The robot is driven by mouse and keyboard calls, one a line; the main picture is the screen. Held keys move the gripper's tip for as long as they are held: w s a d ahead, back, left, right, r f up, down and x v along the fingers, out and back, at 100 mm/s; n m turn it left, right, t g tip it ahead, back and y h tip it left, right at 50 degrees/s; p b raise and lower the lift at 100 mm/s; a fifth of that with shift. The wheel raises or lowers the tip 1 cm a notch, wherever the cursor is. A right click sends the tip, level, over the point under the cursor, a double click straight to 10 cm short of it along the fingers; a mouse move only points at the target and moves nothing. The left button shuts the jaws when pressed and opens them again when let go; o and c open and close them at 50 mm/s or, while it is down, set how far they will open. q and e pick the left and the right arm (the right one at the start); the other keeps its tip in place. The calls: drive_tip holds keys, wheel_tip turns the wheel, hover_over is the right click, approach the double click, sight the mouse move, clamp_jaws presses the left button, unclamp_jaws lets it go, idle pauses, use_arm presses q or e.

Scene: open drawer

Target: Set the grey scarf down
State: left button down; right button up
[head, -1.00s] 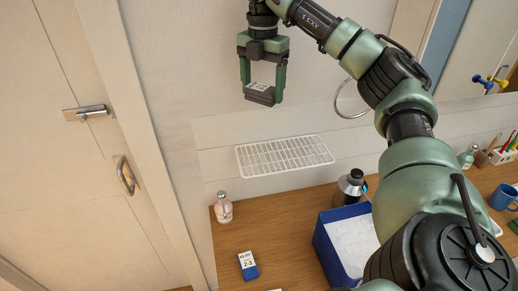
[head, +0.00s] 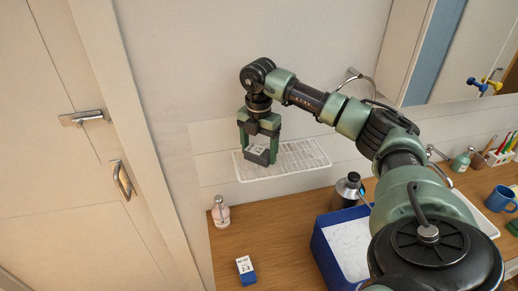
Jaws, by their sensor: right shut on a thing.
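My right gripper (head: 259,158) is shut on a small dark grey box (head: 258,154) with a white printed label on top. It looks like a stiff block; I see nothing that looks like a cloth scarf. The box shows in front of the left part of a white wire rack (head: 303,157) on the wall. I cannot tell whether it touches the rack. The rack's left part is partly hidden by the gripper, and the rest of it looks empty. My left gripper is not in view.
Below is a wooden counter (head: 285,235) with a pink-white bottle (head: 220,212), a blue-and-white box (head: 246,270), a dark flask (head: 346,190) and a blue bin (head: 326,258). A blue mug (head: 502,198) stands at right. A door (head: 60,190) is at left.

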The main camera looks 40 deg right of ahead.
drive_tip(key=shift+f, duration=0.4)
drive_tip(key=shift+f, duration=0.1)
drive_tip(key=o, duration=1.4)
